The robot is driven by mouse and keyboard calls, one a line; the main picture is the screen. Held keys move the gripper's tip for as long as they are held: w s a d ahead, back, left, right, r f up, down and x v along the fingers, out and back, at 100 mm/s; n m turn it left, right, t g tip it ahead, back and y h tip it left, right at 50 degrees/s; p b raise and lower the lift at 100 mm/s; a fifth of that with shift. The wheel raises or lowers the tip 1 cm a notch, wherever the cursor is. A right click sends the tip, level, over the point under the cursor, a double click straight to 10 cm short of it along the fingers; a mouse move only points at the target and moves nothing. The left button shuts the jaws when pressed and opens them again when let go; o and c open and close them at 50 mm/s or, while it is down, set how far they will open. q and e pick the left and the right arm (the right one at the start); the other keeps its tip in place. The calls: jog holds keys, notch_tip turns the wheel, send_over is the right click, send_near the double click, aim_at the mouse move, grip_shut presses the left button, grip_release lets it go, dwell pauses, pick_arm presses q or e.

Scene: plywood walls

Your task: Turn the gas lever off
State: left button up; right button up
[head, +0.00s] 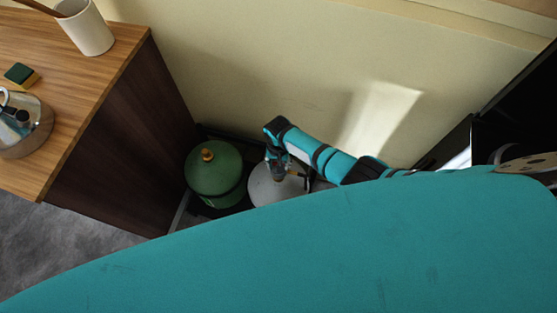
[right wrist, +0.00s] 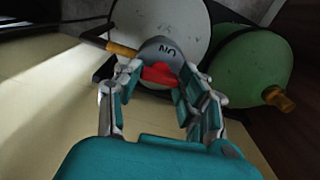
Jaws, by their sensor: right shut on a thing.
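The red gas lever (right wrist: 160,75) sits on a grey round fitting (right wrist: 163,53), marked with what looks like "ON" upside down, in the right wrist view. My right gripper (right wrist: 163,90) has its two fingers on either side of the lever and is shut on it. In the head view my right gripper (head: 277,167) reaches down over the light grey gas bottle (head: 265,192). The gripper and arm hide part of the bottle's top and the lever there. My left gripper is not in view.
A green gas bottle (head: 215,175) with a brass valve stands beside the grey one. A wooden cabinet (head: 125,130) is on the left, bearing a cup (head: 85,28), a sponge (head: 20,75) and a kettle (head: 25,130). A pale wall (head: 290,60) stands close behind the bottles.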

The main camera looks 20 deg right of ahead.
jog(key=shift+m, duration=0.5)
jog(key=o, duration=1.2)
jog(key=shift+c, duration=0.2)
jog(key=shift+r, duration=0.1)
notch_tip(320, 180, up, 12)
